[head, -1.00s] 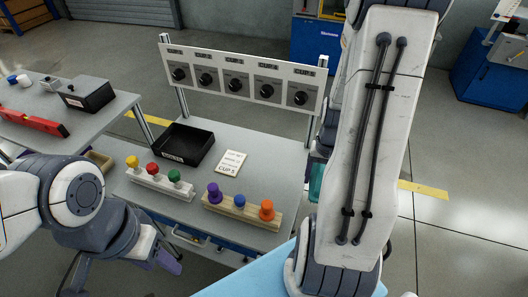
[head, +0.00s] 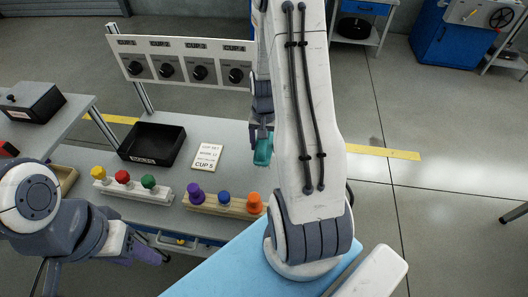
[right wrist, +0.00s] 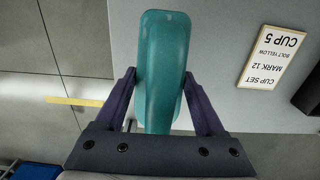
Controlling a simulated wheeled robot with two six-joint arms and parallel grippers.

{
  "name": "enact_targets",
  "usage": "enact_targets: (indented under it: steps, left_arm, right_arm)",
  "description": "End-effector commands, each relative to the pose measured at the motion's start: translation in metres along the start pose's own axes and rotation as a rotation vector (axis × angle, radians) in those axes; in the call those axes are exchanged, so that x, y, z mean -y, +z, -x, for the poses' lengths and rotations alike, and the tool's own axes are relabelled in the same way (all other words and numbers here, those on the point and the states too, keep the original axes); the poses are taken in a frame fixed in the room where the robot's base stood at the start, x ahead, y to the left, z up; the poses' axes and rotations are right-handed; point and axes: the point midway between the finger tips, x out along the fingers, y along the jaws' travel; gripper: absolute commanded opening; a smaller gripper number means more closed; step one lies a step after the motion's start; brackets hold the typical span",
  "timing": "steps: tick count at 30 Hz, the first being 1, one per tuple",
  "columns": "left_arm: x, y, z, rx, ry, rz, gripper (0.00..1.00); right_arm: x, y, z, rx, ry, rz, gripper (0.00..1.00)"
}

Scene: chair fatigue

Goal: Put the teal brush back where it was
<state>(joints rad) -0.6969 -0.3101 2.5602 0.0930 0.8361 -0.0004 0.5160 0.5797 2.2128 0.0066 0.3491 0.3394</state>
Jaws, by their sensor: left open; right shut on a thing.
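The teal brush (right wrist: 165,60) is held between the purple fingers of my right gripper (right wrist: 160,76) in the right wrist view. In the head view the brush (head: 263,151) shows at the right side of the grey workbench (head: 228,139), partly hidden by my right arm. I cannot tell its height above the bench. My right gripper (head: 261,134) is mostly hidden there. My left gripper (head: 146,252) is open and empty, low at the bench's front edge.
A black tray (head: 178,146), a printed card (head: 207,158) and two racks of coloured pegs, white (head: 131,190) and wooden (head: 208,203), sit on the bench. A dial panel (head: 187,60) stands behind. Open floor lies to the right.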

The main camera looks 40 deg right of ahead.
Motion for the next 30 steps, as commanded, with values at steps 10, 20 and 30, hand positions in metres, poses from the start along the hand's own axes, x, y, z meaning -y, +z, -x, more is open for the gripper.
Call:
enact_targets:
  steps: [10,20,30]
  left_arm:
    - [0.0,0.0,-0.003,0.0,0.0,0.0,0.5]
    - [0.0,0.0,-0.005,0.0,0.0,0.0,0.5]
    - [0.0,0.0,-0.004,0.0,0.0,0.0,0.5]
  right_arm:
    - [0.0,0.0,-0.04,0.001,0.0,-0.002,0.11]
    - [0.0,-0.001,-0.043,0.0,0.0,-0.001,0.11]
    - [0.0,0.0,-0.042,0.0,0.0,-0.001,1.0]
